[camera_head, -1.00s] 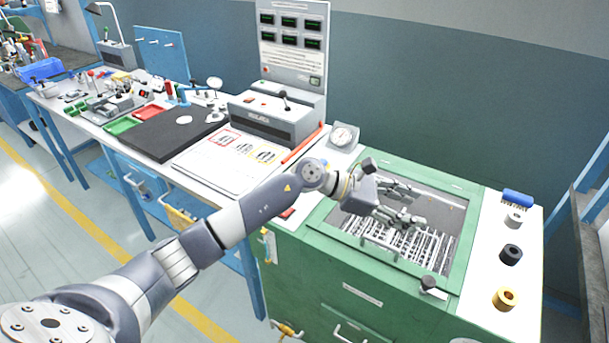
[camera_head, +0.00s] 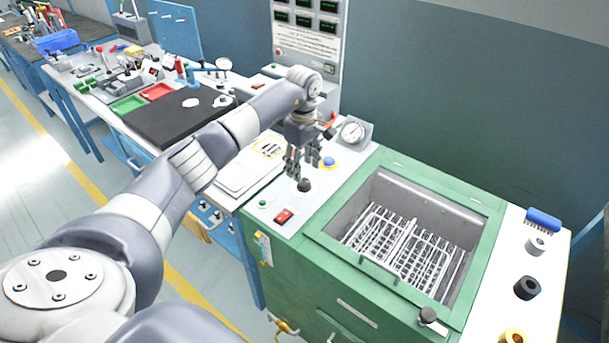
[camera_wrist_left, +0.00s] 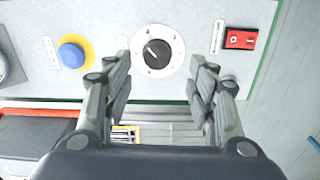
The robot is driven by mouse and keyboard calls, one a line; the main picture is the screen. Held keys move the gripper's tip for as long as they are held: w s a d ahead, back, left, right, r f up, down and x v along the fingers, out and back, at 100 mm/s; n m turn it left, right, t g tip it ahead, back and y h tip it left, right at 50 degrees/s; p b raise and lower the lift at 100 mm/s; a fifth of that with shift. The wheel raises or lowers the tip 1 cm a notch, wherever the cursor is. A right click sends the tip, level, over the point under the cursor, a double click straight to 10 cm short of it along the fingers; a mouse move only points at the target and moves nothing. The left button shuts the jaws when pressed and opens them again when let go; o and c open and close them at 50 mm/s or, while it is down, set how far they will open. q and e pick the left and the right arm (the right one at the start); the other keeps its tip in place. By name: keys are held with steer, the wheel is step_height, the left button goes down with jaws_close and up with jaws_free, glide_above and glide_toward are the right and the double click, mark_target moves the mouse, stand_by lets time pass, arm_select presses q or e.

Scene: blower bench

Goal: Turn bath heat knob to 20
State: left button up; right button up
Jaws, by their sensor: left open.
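The bath heat knob (camera_wrist_left: 157,49) is a black knob on a round white dial, on the pale panel left of the green bath. In the left wrist view it lies just beyond my fingertips, between them; the dial's numbers are too small to read. It also shows in the head view (camera_head: 304,185). My left gripper (camera_head: 303,172) points down above the knob. In the left wrist view the left gripper (camera_wrist_left: 168,75) has its fingers apart, with nothing between them. I cannot tell whether they touch the knob. My right gripper is not in view.
On the panel are a blue button (camera_wrist_left: 72,54) and a red switch (camera_wrist_left: 240,39). A round gauge (camera_head: 352,131) stands behind. The green bath (camera_head: 480,255) is open, with a wire rack (camera_head: 400,246) inside. A white shelf at right holds a blue brush (camera_head: 543,219) and several rings.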

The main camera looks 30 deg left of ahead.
mark_target(304, 182)
arm_select(q)
step_height(304, 182, down, 4)
steer(key=shift+w+r, duration=0.15)
steer(key=shift+r, duration=0.1)
step_height(304, 182, down, 2)
steer(key=shift+f+p, duration=0.15)
steer(key=shift+p, duration=0.25)
steer(key=c, duration=1)
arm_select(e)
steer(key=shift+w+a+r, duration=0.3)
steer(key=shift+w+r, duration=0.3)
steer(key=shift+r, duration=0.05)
